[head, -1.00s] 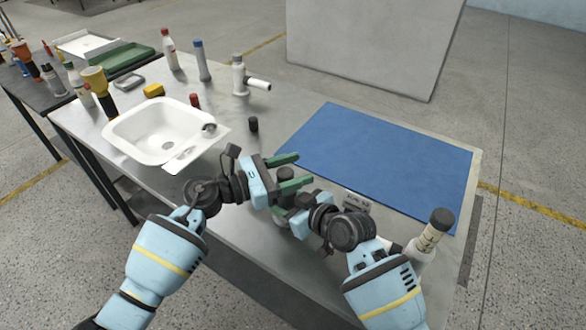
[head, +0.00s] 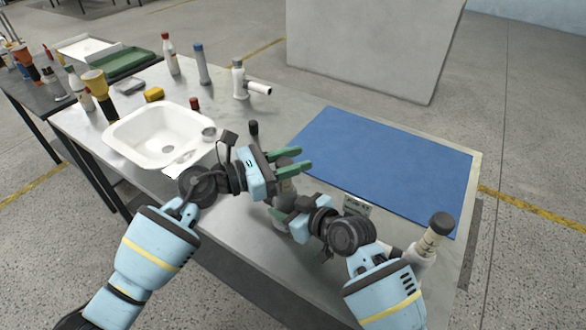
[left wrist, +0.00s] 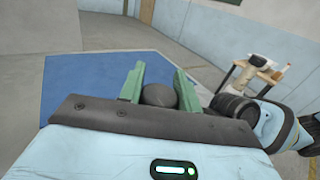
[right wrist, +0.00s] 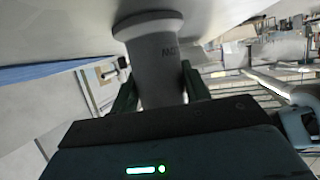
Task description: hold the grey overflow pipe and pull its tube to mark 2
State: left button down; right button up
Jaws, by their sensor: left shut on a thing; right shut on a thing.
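The grey overflow pipe (head: 281,226) stands on the metal table near its front edge, mostly hidden by my grippers. My right gripper (head: 279,210) is shut on its body. In the right wrist view the grey pipe (right wrist: 156,72) shows between the green fingers, with a wide flange and partly hidden lettering. My left gripper (head: 297,161) is above the right one, shut on the dark cap of the tube. The round cap (left wrist: 159,96) shows between its fingers in the left wrist view. A short piece of tube (head: 286,185) shows between the grippers. No marks are readable on it.
A blue mat (head: 385,160) covers the right of the table. A white pipe with a black-capped tube (head: 430,240) stands at the front right. A white basin (head: 125,150) is left. A white fitting (head: 241,82) and bottles (head: 169,55) stand at the back.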

jog(key=shift+f, duration=0.1)
pick_arm(q)
jog(key=c, duration=1)
grip_release()
jog(key=shift+o, duration=0.2)
jog(key=shift+a, duration=0.1)
jog(key=v, duration=1.2)
jog(key=shift+r, duration=0.1)
pick_arm(e)
jog(key=o, duration=1.1)
